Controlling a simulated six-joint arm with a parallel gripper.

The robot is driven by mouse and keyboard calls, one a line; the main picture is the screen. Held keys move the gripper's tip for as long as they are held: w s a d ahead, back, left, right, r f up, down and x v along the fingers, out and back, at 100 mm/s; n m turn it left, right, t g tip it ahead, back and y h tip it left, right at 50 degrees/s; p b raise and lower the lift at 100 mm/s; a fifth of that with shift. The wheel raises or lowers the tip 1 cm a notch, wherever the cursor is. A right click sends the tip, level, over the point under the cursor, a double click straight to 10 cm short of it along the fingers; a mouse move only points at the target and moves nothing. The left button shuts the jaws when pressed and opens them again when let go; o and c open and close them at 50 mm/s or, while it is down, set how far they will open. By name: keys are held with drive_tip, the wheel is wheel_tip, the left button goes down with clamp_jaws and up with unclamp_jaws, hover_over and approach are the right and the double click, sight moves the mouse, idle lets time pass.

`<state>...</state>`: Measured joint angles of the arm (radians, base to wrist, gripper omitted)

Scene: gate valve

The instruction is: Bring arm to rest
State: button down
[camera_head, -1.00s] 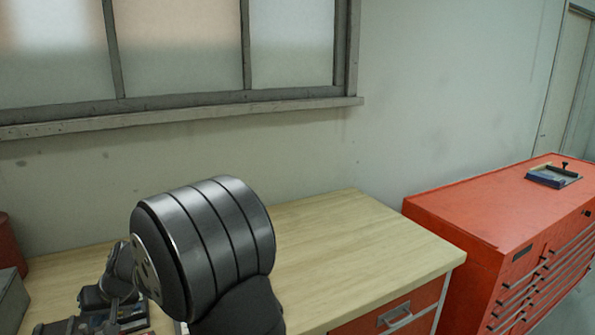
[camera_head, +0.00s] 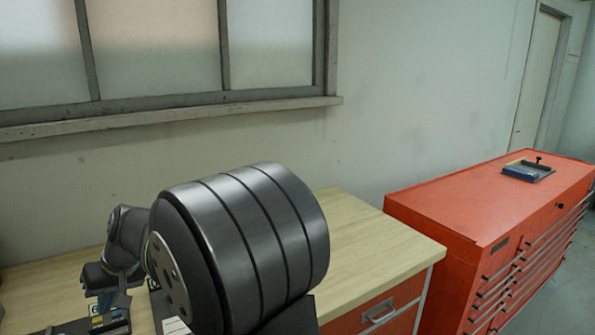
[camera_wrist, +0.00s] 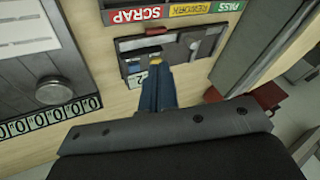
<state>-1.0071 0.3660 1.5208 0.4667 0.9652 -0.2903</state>
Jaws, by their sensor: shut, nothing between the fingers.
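My gripper (camera_wrist: 157,68) shows in the wrist view with its two blue fingers together, shut and empty. Its fingertips are in front of a grey fixture (camera_wrist: 197,44) with a small number label, on the wooden bench. I cannot tell the gap between them. In the head view my dark, banded arm link fills the lower middle and hides part of the bench (camera_head: 375,240). My smaller wrist joints are to its left, and the fingers cannot be made out there. No gate valve can be made out clearly.
Scrap, rework and pass labels (camera_wrist: 185,10) lie beyond the fixture. A grey box with a round knob (camera_wrist: 53,91) is at left. A red drawer cabinet (camera_head: 430,205) stands right of the bench, with a blue tray (camera_head: 528,172) on top. The bench's right end is clear.

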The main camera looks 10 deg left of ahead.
drive_tip(key=s+a+t+h, duration=0.1)
drive_tip(key=s+a+t, duration=0.3)
drive_tip(key=s, duration=0.4)
drive_tip(key=s+a+r+t+h, duration=0.1)
drive_tip(key=s+a+t, duration=0.3)
drive_tip(key=s, duration=0.4)
drive_tip(key=shift+s+a+n+h, duration=0.4)
drive_tip(key=shift+a+h, duration=0.1)
drive_tip(key=shift+a, duration=0.15)
drive_tip(key=c, duration=2.2)
unclamp_jaws()
drive_tip(key=shift+r, duration=0.1)
drive_tip(key=c, duration=1.4)
unclamp_jaws()
drive_tip(key=w+d+r+n+g+y, duration=0.2)
drive_tip(key=w+d+r+n+g, duration=0.35)
drive_tip(key=w+r, duration=0.4)
drive_tip(key=shift+m+g, duration=0.35)
drive_tip(key=shift+g, duration=0.1)
drive_tip(key=x, duration=0.6)
drive_tip(key=w+x, duration=0.1)
drive_tip(key=x, duration=0.5)
drive_tip(key=w+x, duration=0.1)
drive_tip(key=x, duration=0.5)
drive_tip(key=shift+d+f, duration=0.25)
drive_tip(key=shift+f, duration=0.25)
